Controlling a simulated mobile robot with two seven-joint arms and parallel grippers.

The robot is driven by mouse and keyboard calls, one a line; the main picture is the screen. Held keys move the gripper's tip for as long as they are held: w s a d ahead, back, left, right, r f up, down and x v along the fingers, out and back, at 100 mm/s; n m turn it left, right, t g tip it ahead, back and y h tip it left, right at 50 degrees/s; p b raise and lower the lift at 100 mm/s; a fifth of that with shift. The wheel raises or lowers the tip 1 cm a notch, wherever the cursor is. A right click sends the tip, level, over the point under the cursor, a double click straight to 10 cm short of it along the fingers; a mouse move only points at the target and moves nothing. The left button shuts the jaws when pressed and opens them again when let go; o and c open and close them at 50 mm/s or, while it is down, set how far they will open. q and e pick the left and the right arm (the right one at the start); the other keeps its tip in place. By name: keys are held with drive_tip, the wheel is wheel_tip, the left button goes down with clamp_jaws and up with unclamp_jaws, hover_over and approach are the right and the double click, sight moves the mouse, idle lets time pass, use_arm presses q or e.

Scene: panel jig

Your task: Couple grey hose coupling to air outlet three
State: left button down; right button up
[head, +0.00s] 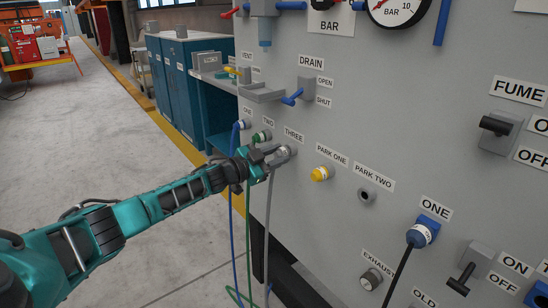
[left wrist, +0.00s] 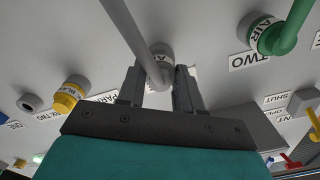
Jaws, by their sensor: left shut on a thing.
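The grey hose coupling (head: 286,152) is at the panel just below the label THREE (head: 293,134). In the left wrist view the coupling (left wrist: 161,54) is between my finger ends, facing the panel, with its grey hose bending down from it. My left gripper (head: 272,157) is shut on the coupling. Air outlet three itself is hidden behind the coupling and fingers, and I cannot tell whether the coupling is fully seated on it. The grey hose (head: 269,215) hangs below the gripper. My right gripper is not in view.
A blue coupling (head: 239,126) at outlet one and a green coupling (head: 262,136) at outlet two sit close to the left. A yellow cap (head: 321,173) is on park one; park two (head: 366,196) is empty. Blue-handled drain valve (head: 292,98) is above.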

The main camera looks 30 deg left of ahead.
use_arm(q)
drive_tip(key=shift+w+d, duration=0.15)
drive_tip(key=shift+w, duration=0.15)
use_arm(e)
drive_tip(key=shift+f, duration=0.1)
use_arm(q)
drive_tip(key=c, duration=0.7)
unclamp_jaws()
drive_tip(key=shift+o, duration=0.2)
drive_tip(key=shift+s, duration=0.1)
drive_tip(key=p+v, duration=0.2)
drive_tip(key=v, duration=1)
drive_tip(key=shift+s, duration=0.35)
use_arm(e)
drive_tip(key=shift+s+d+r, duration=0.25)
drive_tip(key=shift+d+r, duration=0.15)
use_arm(q)
drive_tip(key=shift+r, duration=0.1)
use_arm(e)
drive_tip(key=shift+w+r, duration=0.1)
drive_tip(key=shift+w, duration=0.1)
